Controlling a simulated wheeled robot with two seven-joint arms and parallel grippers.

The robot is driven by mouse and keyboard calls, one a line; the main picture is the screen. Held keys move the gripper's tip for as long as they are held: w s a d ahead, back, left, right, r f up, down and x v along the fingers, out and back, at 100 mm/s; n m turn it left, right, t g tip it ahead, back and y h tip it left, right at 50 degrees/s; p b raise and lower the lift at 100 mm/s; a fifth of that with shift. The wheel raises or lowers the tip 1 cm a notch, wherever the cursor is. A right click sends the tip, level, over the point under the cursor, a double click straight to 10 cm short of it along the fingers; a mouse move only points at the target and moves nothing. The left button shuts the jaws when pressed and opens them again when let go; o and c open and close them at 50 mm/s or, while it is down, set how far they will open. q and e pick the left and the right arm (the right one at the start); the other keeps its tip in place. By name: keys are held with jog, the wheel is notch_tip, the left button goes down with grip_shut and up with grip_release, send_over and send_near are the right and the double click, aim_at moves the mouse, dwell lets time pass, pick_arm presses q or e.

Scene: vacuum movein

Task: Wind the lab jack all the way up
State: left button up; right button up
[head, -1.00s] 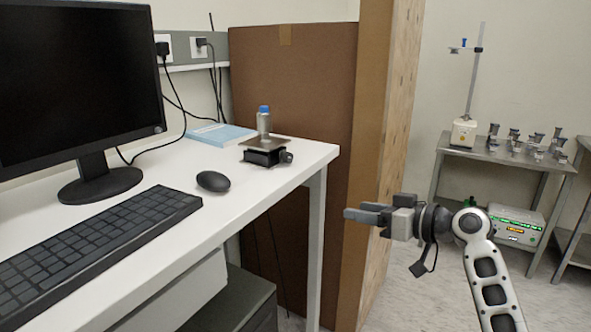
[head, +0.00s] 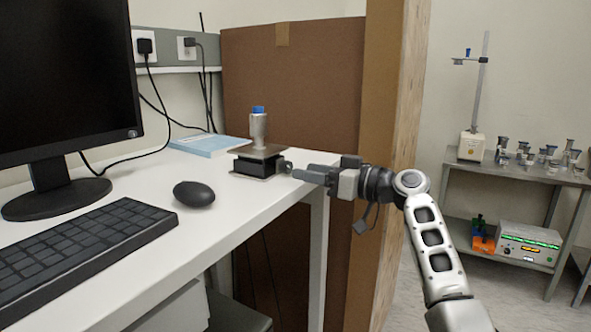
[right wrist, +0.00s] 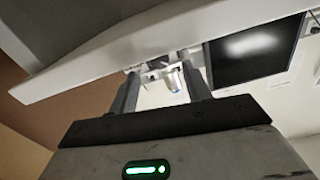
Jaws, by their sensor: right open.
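The lab jack (head: 259,163) stands low on the white desk near its right corner, with a dark base and a flat metal top plate. A grey bottle with a blue cap (head: 258,126) stands upright on the plate. The jack's dark knob (head: 286,167) is on its right side. My right gripper (head: 297,173) is open at the desk's right edge, its fingertips close to the knob; I cannot tell whether they touch it. In the right wrist view the open fingers (right wrist: 160,92) point toward the jack and bottle (right wrist: 171,80). My left gripper is not in view.
On the desk are a monitor (head: 62,80), a keyboard (head: 80,240), a mouse (head: 194,194) and a blue book (head: 210,145). A tall brown board (head: 310,95) stands behind the desk. A metal table (head: 500,172) with glassware is at the far right.

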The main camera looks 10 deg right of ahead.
aim_at(290, 168)
jog(key=shift+x, duration=2.15)
jog(key=c, duration=1)
jog(key=shift+m, duration=0.7)
jog(key=o, duration=1)
jog(key=shift+d, duration=0.1)
jog(key=v, duration=1.6)
